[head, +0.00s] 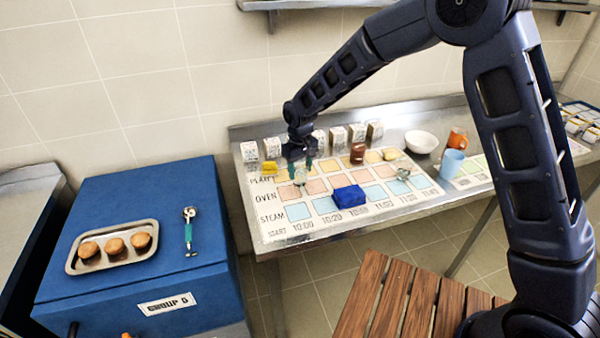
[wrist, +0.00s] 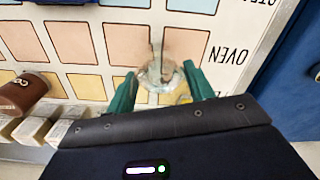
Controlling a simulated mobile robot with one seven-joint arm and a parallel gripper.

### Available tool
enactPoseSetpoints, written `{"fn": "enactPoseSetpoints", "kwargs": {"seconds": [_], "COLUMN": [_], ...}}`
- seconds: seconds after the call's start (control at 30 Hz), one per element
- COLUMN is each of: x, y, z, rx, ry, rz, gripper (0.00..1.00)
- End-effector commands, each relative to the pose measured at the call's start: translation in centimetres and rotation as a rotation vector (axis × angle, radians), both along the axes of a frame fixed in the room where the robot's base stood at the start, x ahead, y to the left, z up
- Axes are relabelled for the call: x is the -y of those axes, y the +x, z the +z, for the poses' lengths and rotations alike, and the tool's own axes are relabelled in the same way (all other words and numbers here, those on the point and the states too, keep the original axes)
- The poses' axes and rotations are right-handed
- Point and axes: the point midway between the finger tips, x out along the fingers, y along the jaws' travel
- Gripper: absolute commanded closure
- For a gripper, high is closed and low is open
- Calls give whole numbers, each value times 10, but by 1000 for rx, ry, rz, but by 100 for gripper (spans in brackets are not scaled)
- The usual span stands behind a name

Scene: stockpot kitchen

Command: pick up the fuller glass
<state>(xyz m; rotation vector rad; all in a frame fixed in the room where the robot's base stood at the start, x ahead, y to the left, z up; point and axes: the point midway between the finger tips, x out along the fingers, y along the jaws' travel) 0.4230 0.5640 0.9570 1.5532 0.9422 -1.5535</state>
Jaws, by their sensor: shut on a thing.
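My gripper (head: 299,163) has green fingers and is over the left part of the planning board (head: 265,229) on the steel table. It is shut on a clear glass (head: 300,178), which also shows between the fingertips in the wrist view (wrist: 160,72). I cannot tell whether the glass touches the board. Another clear glass (head: 403,174) stands on the board further right, apart from the gripper. The levels in the two glasses are too small and blurred to compare.
A blue block (head: 350,202) lies on the board. A brown jar (head: 357,153) and several small boxes stand behind. A white bowl (head: 421,142) and a light blue cup (head: 452,164) are at right. A blue cabinet (head: 120,210) with a tray of buns stands left.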

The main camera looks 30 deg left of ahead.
Motion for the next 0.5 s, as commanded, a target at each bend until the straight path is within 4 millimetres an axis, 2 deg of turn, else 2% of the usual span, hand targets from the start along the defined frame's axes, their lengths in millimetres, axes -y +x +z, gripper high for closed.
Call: {"fn": "enactPoseSetpoints", "kwargs": {"seconds": [0.5], "x": [-1], "y": [0], "z": [57], "rx": [0], "ry": [2], "rz": [0], "gripper": [78]}}
